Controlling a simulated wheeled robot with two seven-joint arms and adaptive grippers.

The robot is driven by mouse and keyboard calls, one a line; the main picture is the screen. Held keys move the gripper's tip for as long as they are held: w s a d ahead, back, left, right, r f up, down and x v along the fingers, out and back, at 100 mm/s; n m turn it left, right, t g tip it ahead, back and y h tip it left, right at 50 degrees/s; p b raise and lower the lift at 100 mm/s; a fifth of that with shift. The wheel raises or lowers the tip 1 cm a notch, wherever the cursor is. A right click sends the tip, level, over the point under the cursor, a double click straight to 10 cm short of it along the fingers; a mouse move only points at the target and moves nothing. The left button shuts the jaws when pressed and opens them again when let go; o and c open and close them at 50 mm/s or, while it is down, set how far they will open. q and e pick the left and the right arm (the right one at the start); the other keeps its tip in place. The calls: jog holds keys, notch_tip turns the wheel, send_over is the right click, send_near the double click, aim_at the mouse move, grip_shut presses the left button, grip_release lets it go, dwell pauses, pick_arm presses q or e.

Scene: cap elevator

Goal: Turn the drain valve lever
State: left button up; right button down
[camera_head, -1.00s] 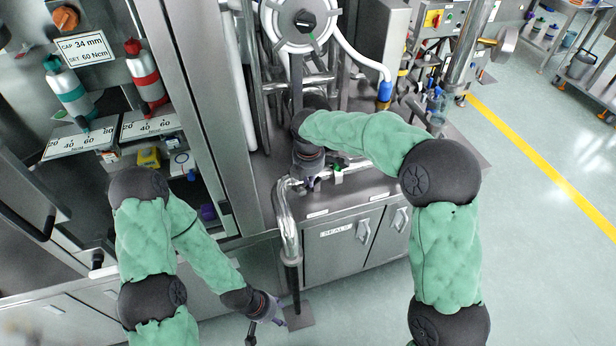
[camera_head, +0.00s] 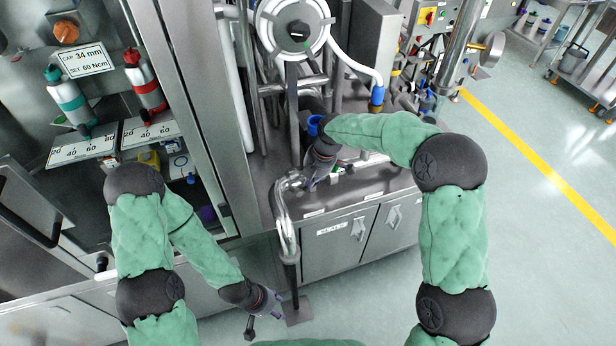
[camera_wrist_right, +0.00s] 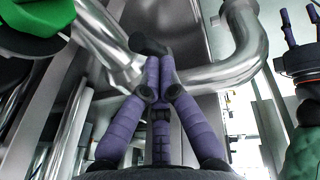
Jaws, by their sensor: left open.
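My right gripper (camera_head: 310,184) is over the front of the bench, near the bent steel pipe. My left gripper (camera_head: 264,318) hangs open, low, beside the pipe's foot.
A tall cabinet with bottles (camera_head: 145,82) is at left. Open floor (camera_head: 540,250) lies at right.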

aim_at(319, 183)
jog(key=shift+w+d+f+g+y+b, duration=0.2)
jog(key=shift+d+f+y+b, duration=0.25)
jog(key=shift+d+f+y, duration=0.15)
jog(key=shift+w+d+f+g+y+b, duration=0.2)
jog(key=shift+d+f+y+b, duration=0.2)
jog(key=shift+d+f+y, duration=0.15)
jog(key=shift+d, duration=0.1)
